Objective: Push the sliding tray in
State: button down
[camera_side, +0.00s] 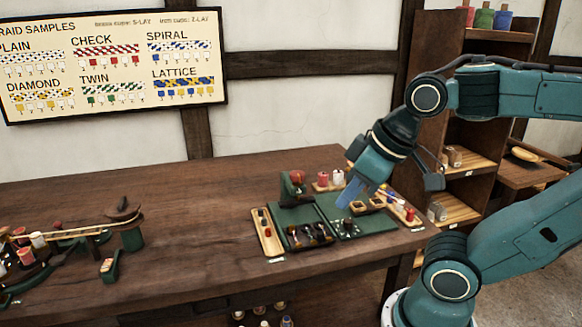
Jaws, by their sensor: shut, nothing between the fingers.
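A flat green tray (368,225) with a small dark knob lies on the right part of the green work station, and it looks like the sliding tray. How far out it stands is too small to tell. The green board (292,217) beside it on the left holds several dark pieces near its front edge. My gripper (349,194) points down and left over the station, above the back part of the green tray. Its blue fingers look shut and empty. They hide part of the station behind them, and I cannot tell whether they touch anything.
A narrow wooden tray (267,234) lies at the left. Red and white spools (330,179) stand behind the station. A wooden rack with small coloured pieces (400,205) lies at the right, near the table edge. The table (200,225) is clear left of the station, up to a braiding device (132,235).

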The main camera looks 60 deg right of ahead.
jog(key=w+d+f+n+g+h, duration=0.1)
jog(key=w+d+f+n, duration=0.4)
jog(key=n, duration=0.5)
jog(key=w+d+f+n+g+h, duration=0.1)
jog(key=w+d+f+n+g, duration=0.2)
jog(key=d+f+n, duration=0.6)
jog(key=shift+w+f+n+g+h, duration=0.35)
jog(key=shift+w+f+n, duration=0.85)
jog(key=shift+f, duration=0.55)
jog(key=shift+w+f, duration=0.1)
jog(key=shift+x, duration=4.35)
jog(key=shift+w+d+f, duration=0.2)
jog(key=shift+d+f, duration=0.05)
jog(key=shift+d, duration=0.4)
jog(key=shift+w+d+f, duration=0.2)
jog(key=shift+d+f, duration=0.1)
jog(key=shift+d, duration=0.4)
jog(key=shift+w+d, duration=0.2)
jog(key=shift+d, duration=0.45)
